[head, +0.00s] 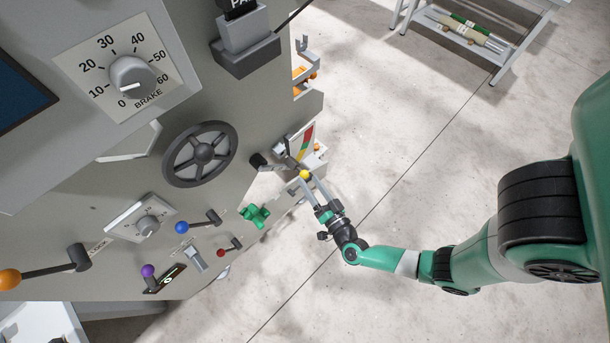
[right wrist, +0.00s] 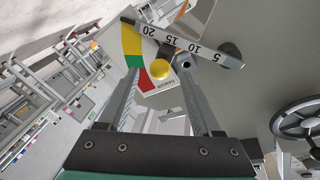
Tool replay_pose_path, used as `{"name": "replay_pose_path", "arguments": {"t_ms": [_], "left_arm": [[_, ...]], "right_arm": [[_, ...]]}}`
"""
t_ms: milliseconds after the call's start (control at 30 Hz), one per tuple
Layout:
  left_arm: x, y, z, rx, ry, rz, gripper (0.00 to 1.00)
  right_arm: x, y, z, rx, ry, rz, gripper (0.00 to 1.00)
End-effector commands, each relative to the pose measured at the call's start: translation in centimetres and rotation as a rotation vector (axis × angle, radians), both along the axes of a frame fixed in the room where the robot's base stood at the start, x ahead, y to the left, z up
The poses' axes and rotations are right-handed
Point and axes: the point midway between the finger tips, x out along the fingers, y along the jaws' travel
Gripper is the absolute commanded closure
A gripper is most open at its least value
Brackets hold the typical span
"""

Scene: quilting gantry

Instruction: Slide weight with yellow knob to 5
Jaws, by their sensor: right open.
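The yellow knob (right wrist: 160,70) shows between my right gripper's fingers (right wrist: 160,76) in the right wrist view. The fingers are open, with a gap on both sides of the knob in this view. A dark weight (right wrist: 168,50) behind the knob is near the 15 mark and is partly hidden. The grey beam (right wrist: 205,52) carries the marks 20, 15, 10 and 5. In the head view the yellow knob (head: 304,174) is at the tips of my right gripper (head: 308,180). My left gripper is in neither view.
A red, yellow and green gauge plate (right wrist: 131,44) is behind the beam. A black handwheel (head: 199,154) and a green knob (head: 254,215) are on the panel to the left. Open floor (head: 400,150) lies to the right.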

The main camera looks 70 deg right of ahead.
Motion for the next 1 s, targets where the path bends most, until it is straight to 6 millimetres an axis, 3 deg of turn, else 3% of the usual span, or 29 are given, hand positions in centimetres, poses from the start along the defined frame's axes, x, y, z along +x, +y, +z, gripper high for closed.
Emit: {"name": "replay_pose_path", "arguments": {"t_ms": [233,567,900,1000], "left_arm": [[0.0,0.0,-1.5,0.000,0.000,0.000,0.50],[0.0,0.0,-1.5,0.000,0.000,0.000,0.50],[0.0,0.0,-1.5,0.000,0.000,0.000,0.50],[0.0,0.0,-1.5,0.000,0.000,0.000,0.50]], "right_arm": [[2.6,-2.3,-0.2,-0.001,-0.001,-0.002,0.34],[3.0,-2.6,0.0,-0.002,0.001,0.001,0.36],[3.0,-2.6,0.0,-0.001,0.001,0.000,0.97],[2.9,-2.6,0.0,-0.001,0.001,0.000,1.00]]}}
